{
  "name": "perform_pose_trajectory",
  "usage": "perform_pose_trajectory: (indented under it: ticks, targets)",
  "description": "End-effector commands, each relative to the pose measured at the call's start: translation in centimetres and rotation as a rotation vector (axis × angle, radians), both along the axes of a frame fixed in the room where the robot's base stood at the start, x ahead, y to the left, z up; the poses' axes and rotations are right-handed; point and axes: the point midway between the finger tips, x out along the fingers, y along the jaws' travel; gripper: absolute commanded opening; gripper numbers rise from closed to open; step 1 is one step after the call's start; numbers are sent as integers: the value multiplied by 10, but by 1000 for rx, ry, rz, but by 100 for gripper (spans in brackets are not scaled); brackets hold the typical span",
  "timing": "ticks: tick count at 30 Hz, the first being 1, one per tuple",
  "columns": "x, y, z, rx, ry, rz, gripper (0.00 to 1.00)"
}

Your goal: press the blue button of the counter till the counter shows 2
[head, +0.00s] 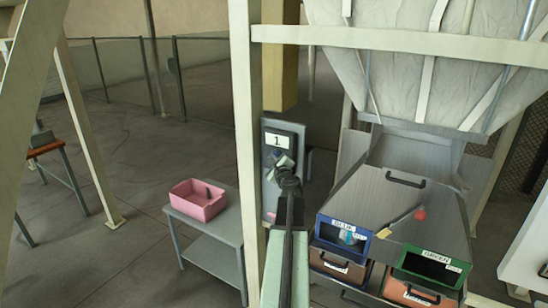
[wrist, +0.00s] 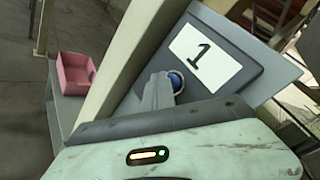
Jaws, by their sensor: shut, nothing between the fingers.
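The counter (head: 269,135) is a grey panel fixed at the post, and its white display (head: 283,141) reads 1. The display also shows 1 in the wrist view (wrist: 205,50). The blue button (wrist: 176,80) shows below the display in the wrist view, partly hidden by my fingers. My gripper (head: 279,160) is shut and empty, with its tips in front of the panel just below the display. In the wrist view my gripper (wrist: 158,84) is right beside the blue button; I cannot tell whether it touches it.
A pink bin (head: 198,202) stands on a grey side table (head: 207,236) to the left. A pale post (head: 245,130) rises close beside the counter. To the right are labelled bins (head: 345,243) and a sloped metal hopper with a brush (head: 403,219) on it.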

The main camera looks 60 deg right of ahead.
Motion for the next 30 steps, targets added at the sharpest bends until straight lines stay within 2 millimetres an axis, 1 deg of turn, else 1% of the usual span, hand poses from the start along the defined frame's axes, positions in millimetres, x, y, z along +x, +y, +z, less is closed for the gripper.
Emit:
perform_pose_trajectory:
  ticks: [11,20,23,30]
  targets:
    - [0,-5,0,0,0,0,0]
    - [0,-5,0,-1,-1,-1,0]
    - [0,-2,0,0,0,0,0]
    - [0,12,0,0,0,0,0]
